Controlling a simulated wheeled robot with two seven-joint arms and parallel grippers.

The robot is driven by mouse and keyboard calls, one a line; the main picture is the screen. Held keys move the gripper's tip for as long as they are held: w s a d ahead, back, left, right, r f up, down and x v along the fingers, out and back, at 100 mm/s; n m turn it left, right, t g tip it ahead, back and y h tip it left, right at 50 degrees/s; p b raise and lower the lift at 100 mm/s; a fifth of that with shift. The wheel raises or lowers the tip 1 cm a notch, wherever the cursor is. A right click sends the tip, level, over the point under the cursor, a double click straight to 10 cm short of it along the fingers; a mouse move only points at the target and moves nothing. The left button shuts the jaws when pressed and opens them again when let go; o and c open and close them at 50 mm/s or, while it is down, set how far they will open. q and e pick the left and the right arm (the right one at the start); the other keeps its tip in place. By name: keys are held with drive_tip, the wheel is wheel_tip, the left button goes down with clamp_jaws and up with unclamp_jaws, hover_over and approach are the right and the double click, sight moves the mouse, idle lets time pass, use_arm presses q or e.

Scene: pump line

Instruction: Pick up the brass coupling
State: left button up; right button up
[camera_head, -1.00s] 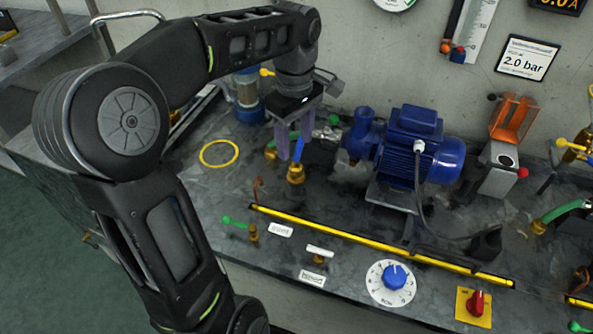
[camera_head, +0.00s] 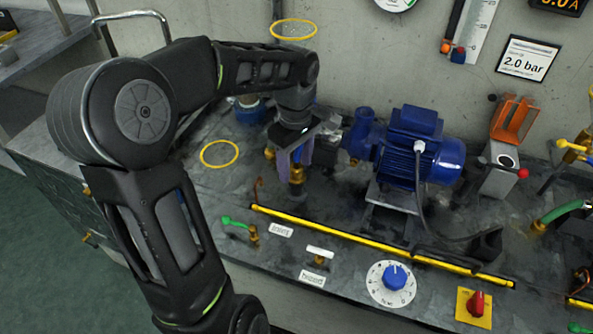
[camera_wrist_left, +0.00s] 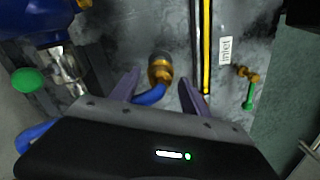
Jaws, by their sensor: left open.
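The brass coupling (camera_head: 297,174) sits on the bench at the end of a blue hose. My left gripper (camera_head: 293,163) is over it with its purple fingers pointing down and open. In the left wrist view the coupling (camera_wrist_left: 160,68) shows between the two fingertips (camera_wrist_left: 158,80), with the blue hose (camera_wrist_left: 150,97) bending away below it. I see a gap on both sides of the coupling. The right gripper is not in view.
The blue pump (camera_head: 408,155) stands close to the right of the gripper. A yellow bar (camera_head: 370,243) runs along the bench in front. A green-handled brass valve (camera_head: 250,229) is at the front left. A yellow ring (camera_head: 219,154) marks bare bench to the left.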

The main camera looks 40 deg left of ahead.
use_arm(q)
drive_tip(key=shift+f, duration=0.4)
clamp_jaws()
idle(0.7)
